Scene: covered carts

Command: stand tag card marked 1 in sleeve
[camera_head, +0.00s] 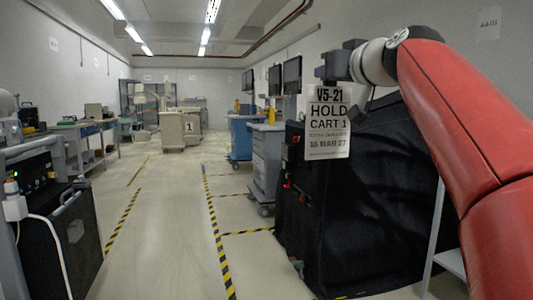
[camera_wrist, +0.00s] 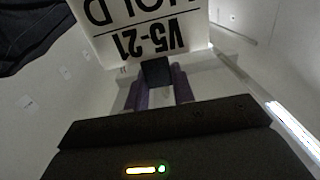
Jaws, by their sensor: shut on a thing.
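The tag card (camera_head: 328,140) is white with black print reading V5-21, HOLD, CART 1 and 16 MAR 27. It hangs upright below my gripper (camera_head: 331,82), which is shut on its top edge. In the wrist view the card (camera_wrist: 150,22) shows upside down, held between the fingertips of my gripper (camera_wrist: 158,72). In the head view the card appears in front of the upper left part of a black-covered cart (camera_head: 365,205); I cannot tell whether they touch. I cannot make out a sleeve in either view.
A grey cart (camera_head: 265,165) and a blue cart (camera_head: 240,135) stand behind the covered cart. A distant cart marked 1 (camera_head: 173,130) stands down the aisle. A black case (camera_head: 60,225) is at left. The striped-tape floor aisle (camera_head: 165,220) is clear.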

